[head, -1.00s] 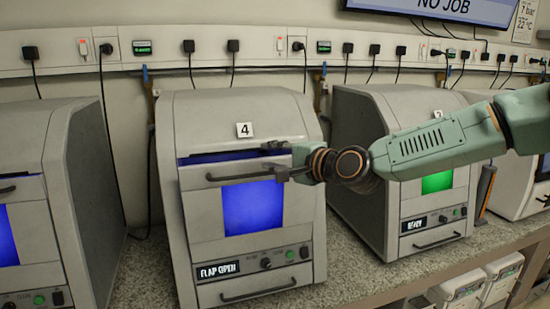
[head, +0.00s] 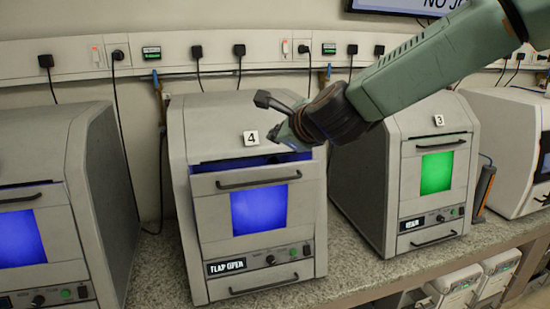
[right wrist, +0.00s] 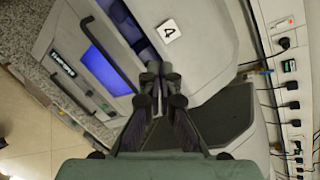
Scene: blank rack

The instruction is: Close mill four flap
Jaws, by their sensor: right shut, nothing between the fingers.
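Mill four (head: 215,125) is a grey cabinet with a "4" label, centre in the head view. Its front flap (head: 208,205) has a dark bar handle (head: 252,183) and a blue-lit window. A dark, blue-lit gap shows along the flap's top edge, and the display (head: 226,266) reads "FLAP OPEN". My right gripper (head: 270,115) is shut and empty, over the mill's upper right, above the handle and apart from it. In the right wrist view its closed fingertips (right wrist: 153,68) appear beside the gap, near the "4" label (right wrist: 169,31). Contact cannot be told. My left gripper is not in view.
Mill three (head: 362,150), with a green window, stands to the right. Another blue-windowed mill (head: 35,150) stands left. A speckled counter (head: 150,270) runs beneath them. A wall rail (head: 75,60) with plugs and hanging cables runs behind.

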